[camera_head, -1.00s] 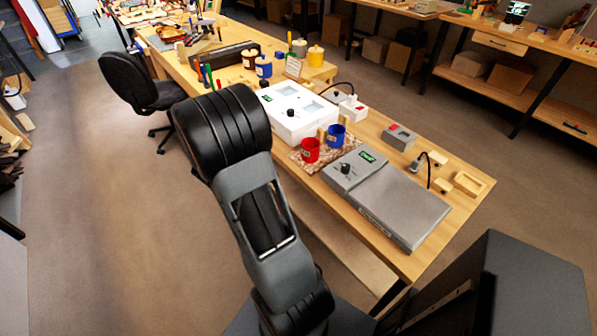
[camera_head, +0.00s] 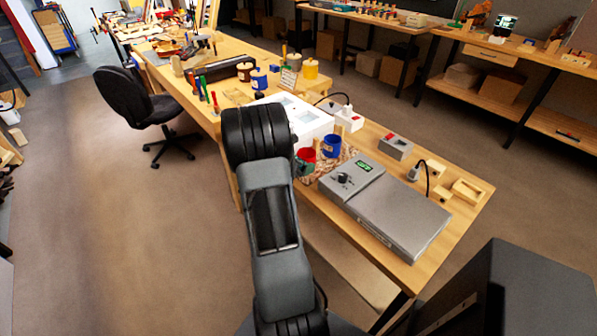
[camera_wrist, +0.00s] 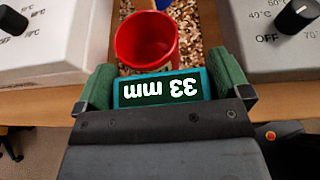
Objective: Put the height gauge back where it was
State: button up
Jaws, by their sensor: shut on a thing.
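The height gauge shows in the wrist view as a teal-edged block with a dark display (camera_wrist: 160,90) that reads 33 mm upside down. My gripper (camera_wrist: 165,80) has green fingers on both sides of it and is shut on it. The gauge's lower part is hidden. Just beyond it in the wrist view is a red cup (camera_wrist: 146,42); I cannot tell if they touch. In the head view my arm hides most of the gripper and the gauge, left of the red cup (camera_head: 306,155).
A blue cup (camera_head: 331,145) stands beside the red one on a speckled mat (camera_head: 349,152). A white box (camera_head: 308,118) with a dial is behind and a grey box (camera_head: 390,212) is at the right. A black chair (camera_head: 130,105) stands left of the bench (camera_head: 440,245).

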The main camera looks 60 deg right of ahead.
jog(key=shift+f, duration=1.95)
